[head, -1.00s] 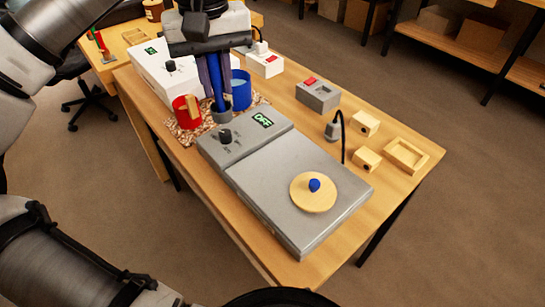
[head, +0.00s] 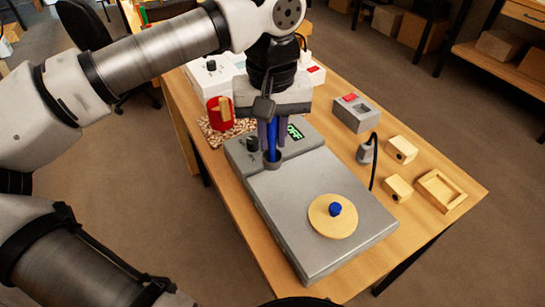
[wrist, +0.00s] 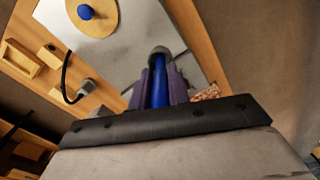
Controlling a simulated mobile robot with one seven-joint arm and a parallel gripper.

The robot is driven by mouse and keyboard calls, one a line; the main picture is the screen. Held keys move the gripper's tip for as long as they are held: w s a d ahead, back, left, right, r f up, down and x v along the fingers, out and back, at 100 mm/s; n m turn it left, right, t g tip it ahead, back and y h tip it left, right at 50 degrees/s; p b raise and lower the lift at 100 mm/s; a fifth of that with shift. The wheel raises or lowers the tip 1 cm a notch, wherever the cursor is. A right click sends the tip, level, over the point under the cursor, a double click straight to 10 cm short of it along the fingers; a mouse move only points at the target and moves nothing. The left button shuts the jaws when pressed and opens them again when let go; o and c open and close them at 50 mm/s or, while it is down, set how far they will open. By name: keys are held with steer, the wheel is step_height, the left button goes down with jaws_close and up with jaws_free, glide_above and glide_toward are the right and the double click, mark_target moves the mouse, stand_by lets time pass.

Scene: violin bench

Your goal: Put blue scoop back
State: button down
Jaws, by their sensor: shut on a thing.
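My gripper (head: 271,138) points down and is shut on the blue handle of the blue scoop (head: 272,142). The scoop hangs upright, with its grey cup (head: 272,164) at the lower end, in front of the grey hot plate's (head: 290,210) control end. I cannot tell whether the cup touches the plate. The wrist view shows the blue handle (wrist: 159,92) between the dark fingers and the grey cup (wrist: 159,51) beyond. The blue cup is hidden.
A wooden disc with a blue knob (head: 333,216) lies on the plate. A grey box with a red switch (head: 356,112), a corded grey piece (head: 366,152), wooden blocks (head: 400,150) and a wooden tray (head: 441,190) stand at right. A white device (head: 212,72) stands behind.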

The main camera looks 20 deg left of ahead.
mark_target(273, 156)
steer(key=shift+f, duration=3.15)
steer(key=shift+f, duration=0.1)
steer(key=shift+f, duration=0.15)
steer(key=c, duration=1.3)
jaws_free()
steer(key=shift+c, duration=0.2)
steer(key=shift+r, duration=0.2)
step_height(273, 156, up, 12)
steer(key=shift+r, duration=0.1)
